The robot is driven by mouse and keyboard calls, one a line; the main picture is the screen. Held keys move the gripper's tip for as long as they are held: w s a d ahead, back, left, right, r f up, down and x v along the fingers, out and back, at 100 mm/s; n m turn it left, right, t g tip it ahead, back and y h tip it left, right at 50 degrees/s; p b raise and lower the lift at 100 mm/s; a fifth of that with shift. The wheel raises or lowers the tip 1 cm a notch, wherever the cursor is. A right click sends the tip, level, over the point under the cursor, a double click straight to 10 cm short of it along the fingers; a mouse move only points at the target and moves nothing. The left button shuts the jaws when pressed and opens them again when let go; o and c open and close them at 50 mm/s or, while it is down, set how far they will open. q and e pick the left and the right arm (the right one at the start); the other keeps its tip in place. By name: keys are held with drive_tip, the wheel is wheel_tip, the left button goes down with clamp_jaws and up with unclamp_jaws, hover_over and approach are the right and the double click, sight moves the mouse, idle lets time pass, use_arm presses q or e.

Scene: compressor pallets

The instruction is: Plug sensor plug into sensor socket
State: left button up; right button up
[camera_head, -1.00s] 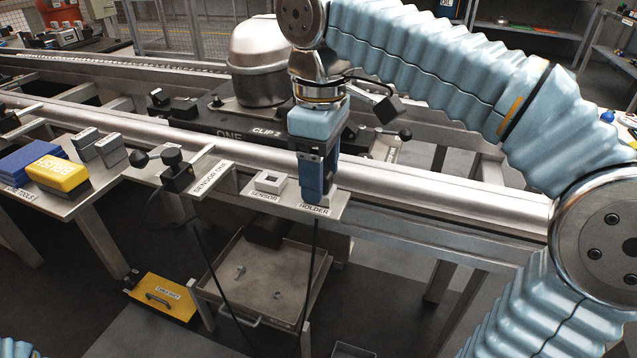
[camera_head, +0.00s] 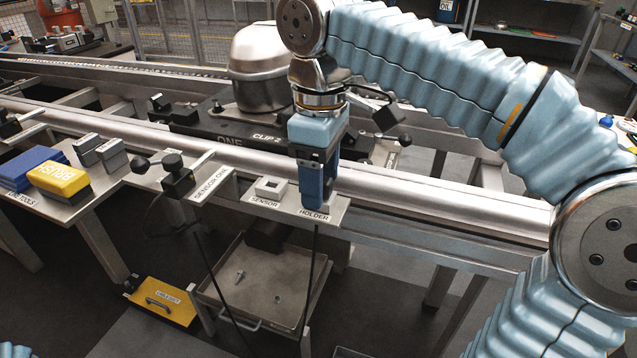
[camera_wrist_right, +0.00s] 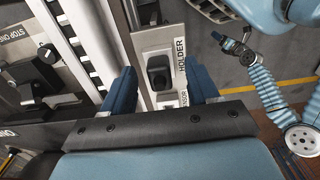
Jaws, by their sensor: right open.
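My right gripper (camera_head: 314,203) points down over the place labelled HOLDER on the small shelf. It is open, with one finger (camera_wrist_right: 122,92) on each side of the holder (camera_wrist_right: 158,44) in the right wrist view. A dark plug-like piece (camera_wrist_right: 160,76) sits in the holder between the fingers, apart from both; in the head view the gripper hides it. A black cable (camera_head: 313,262) hangs below. The sensor socket (camera_head: 270,187), a pale square block with an opening, stands just left of the gripper, by the SENSOR label. My left gripper (camera_wrist_right: 233,46) shows small in the wrist view.
Behind the shelf (camera_head: 335,207) run the steel rail (camera_head: 440,200) and a pallet with a domed compressor (camera_head: 258,62). A black clamp device (camera_head: 177,175) stands left of the socket. A tray (camera_head: 262,290) with small loose parts lies below.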

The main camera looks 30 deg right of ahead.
idle(0.4)
drive_tip(key=shift+c, duration=0.4)
clamp_jaws()
drive_tip(key=shift+r+p, duration=0.15)
drive_tip(key=shift+p, duration=0.25)
drive_tip(key=shift+r+p, duration=1.8)
drive_tip(key=shift+r, duration=1.05)
